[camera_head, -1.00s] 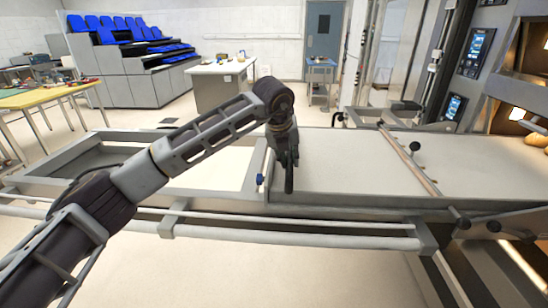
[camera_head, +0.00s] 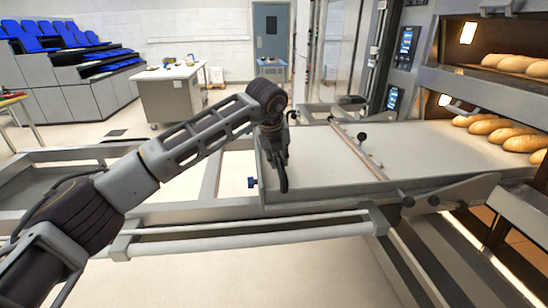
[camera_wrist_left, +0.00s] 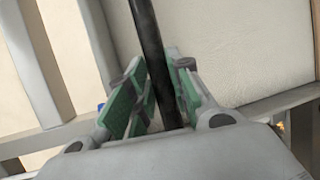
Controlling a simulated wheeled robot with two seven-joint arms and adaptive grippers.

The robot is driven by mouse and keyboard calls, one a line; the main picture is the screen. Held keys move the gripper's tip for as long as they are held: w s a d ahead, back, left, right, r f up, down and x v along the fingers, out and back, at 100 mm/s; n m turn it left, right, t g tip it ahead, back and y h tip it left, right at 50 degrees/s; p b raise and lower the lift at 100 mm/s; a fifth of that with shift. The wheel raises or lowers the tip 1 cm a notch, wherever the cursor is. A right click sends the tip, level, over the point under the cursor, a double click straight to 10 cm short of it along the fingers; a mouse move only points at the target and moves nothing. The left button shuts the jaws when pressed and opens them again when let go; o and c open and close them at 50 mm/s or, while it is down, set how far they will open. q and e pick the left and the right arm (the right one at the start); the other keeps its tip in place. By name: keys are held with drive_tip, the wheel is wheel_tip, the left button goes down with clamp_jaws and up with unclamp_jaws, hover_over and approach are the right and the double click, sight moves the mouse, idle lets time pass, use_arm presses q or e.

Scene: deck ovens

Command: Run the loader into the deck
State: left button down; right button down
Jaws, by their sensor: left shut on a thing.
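The loader is a long grey frame with a flat pale belt (camera_head: 320,160). It runs to the right to the open mouth of a lit oven deck. Several browned loaves (camera_head: 495,130) lie at its right end, at the deck mouth; I cannot tell how far inside they are. My left gripper (camera_head: 278,172) is over the belt's left end. In the left wrist view, its green-padded fingers (camera_wrist_left: 162,100) are shut on a black bar (camera_wrist_left: 150,45), which looks like the loader's handle. My right gripper is not in view.
An upper deck holds more loaves (camera_head: 515,64). Control panels (camera_head: 408,42) are on the oven's left post. A thin crossbar (camera_head: 357,150) spans the belt. A grey worktable (camera_head: 170,92) and blue seats (camera_head: 60,38) stand far back, with open floor between.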

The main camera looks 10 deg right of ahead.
use_arm(q)
drive_tip(key=c, duration=1.7)
unclamp_jaws()
drive_tip(key=shift+d+r, duration=0.25)
drive_tip(key=o, duration=0.4)
drive_tip(key=shift+d+f, duration=0.15)
drive_tip(key=shift+d, duration=0.05)
drive_tip(key=shift+a, duration=0.25)
drive_tip(key=v, duration=1.2)
drive_tip(key=shift+d, duration=0.1)
